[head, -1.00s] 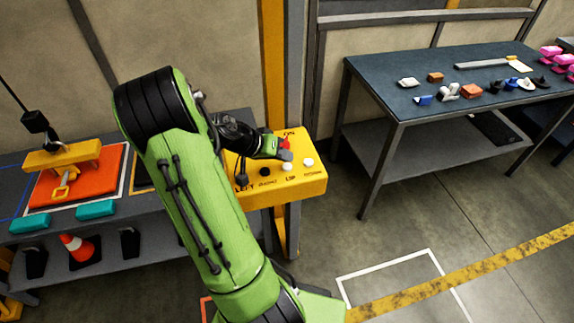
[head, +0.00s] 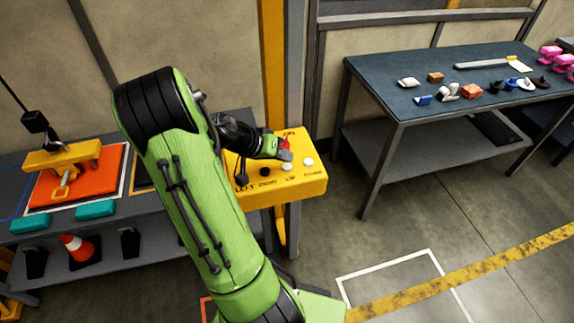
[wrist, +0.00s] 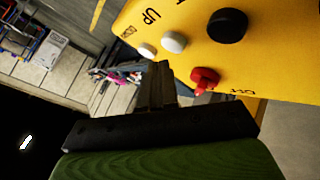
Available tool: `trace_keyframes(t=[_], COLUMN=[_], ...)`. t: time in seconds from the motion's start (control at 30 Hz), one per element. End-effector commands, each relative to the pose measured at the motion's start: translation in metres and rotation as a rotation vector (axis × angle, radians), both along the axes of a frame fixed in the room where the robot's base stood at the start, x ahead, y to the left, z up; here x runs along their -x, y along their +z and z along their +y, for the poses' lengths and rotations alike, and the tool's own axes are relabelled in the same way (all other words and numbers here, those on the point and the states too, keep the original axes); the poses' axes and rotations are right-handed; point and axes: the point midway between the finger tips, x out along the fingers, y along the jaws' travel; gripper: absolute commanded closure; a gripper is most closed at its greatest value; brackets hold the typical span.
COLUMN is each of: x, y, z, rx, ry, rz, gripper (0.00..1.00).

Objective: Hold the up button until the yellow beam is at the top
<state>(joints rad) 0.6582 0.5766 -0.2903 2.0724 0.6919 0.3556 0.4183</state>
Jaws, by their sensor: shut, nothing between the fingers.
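The yellow control box (head: 310,186) has a black button (head: 265,171), two white buttons and a red knob (head: 285,142). The up button (head: 286,167) is the white one by the UP lettering; it also shows in the wrist view (wrist: 174,41). My gripper (head: 284,155) is shut and empty over the box, close to the up button and the red knob. In the wrist view its fingertips (wrist: 157,66) lie just below the white buttons; I cannot tell whether they touch anything. The yellow beam (head: 60,156) hangs low from a cable hook at the left, over an orange plate (head: 85,186).
The other white button (head: 308,161) is right of the up button. Teal blocks (head: 95,209) lie on the left bench's front edge. A dark table (head: 425,105) with several small parts stands at the right. The floor between is clear.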

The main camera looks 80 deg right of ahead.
Motion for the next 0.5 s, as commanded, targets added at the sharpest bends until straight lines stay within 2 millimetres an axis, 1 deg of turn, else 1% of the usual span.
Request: trace_keyframes(t=[0.17, 0.4, 0.5], x=[0.0000, 0.0000, 0.0001], y=[-0.0008, -0.0096, -0.0090], z=[0.0000, 0.0000, 0.0000], rx=[0.000, 0.000, 0.000], ry=[0.000, 0.000, 0.000], rz=[0.000, 0.000, 0.000], gripper=[1.00, 1.00, 1.00])
